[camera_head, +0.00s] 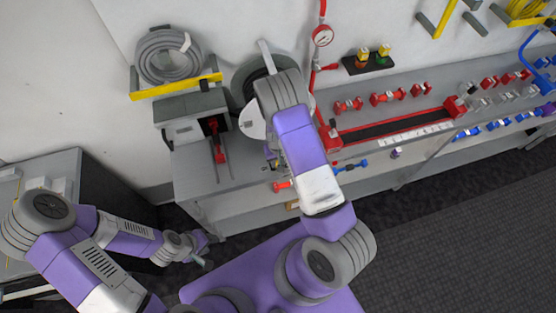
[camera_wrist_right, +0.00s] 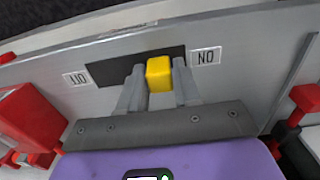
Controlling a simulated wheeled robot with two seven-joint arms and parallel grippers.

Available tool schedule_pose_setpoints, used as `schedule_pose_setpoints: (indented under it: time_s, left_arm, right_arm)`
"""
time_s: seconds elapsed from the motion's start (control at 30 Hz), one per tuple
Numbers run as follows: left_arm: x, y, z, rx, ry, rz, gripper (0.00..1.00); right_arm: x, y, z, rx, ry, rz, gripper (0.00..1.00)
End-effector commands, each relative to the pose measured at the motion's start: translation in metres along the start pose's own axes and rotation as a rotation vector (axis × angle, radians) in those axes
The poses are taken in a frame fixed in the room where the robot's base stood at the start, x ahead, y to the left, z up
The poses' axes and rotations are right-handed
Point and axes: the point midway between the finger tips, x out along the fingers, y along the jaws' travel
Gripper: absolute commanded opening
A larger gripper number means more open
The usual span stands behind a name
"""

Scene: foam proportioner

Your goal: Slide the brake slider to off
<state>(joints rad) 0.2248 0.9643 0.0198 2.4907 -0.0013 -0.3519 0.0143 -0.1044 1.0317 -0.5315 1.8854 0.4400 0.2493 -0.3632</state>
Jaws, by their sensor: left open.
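The yellow brake slider (camera_wrist_right: 159,74) sits in a dark slot (camera_wrist_right: 110,70) on a grey panel in the right wrist view. It is at the slot's right part, close to the upside-down ON label (camera_wrist_right: 206,57). The upside-down OFF label (camera_wrist_right: 75,78) is at the slot's left end. My right gripper (camera_wrist_right: 160,82) has one finger on each side of the slider and appears shut on it. In the head view my right arm hides this gripper and the slider. My left gripper (camera_head: 203,258) is open and empty at the lower left, away from the bench.
Red parts (camera_wrist_right: 30,118) stand beside the panel at the left of the wrist view. On the bench are a grey box (camera_head: 190,118) and a red-framed tray (camera_head: 395,128). A hose coil (camera_head: 165,55) hangs on the wall. The floor (camera_head: 470,210) at right is clear.

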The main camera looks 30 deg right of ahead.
Motion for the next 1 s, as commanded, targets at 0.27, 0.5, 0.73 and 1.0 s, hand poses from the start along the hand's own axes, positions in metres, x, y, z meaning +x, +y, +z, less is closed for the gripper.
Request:
schedule_pose_setpoints:
  time_s: [0.27, 0.5, 0.73, 1.0]
  left_arm:
    - [0.0, 0.0, 0.0, 0.0, 0.0, 0.0, 0.43]
    - [0.01, -0.004, -0.001, 0.0, 0.0, 0.0, 0.43]
    - [0.011, -0.004, 0.0, 0.0, 0.0, 0.0, 0.43]
    - [0.011, -0.004, -0.001, 0.0, 0.0, 0.0, 0.43]
  right_arm:
    - [0.0, 0.0, 0.0, 0.0, 0.0, 0.0, 0.0]
    - [0.002, 0.026, 0.0, 0.007, 0.0, -0.001, 0.0]
    - [0.0, 0.032, 0.001, 0.002, -0.002, 0.0, 0.0]
    - [0.0, 0.032, 0.001, 0.001, -0.002, 0.0, 0.53]
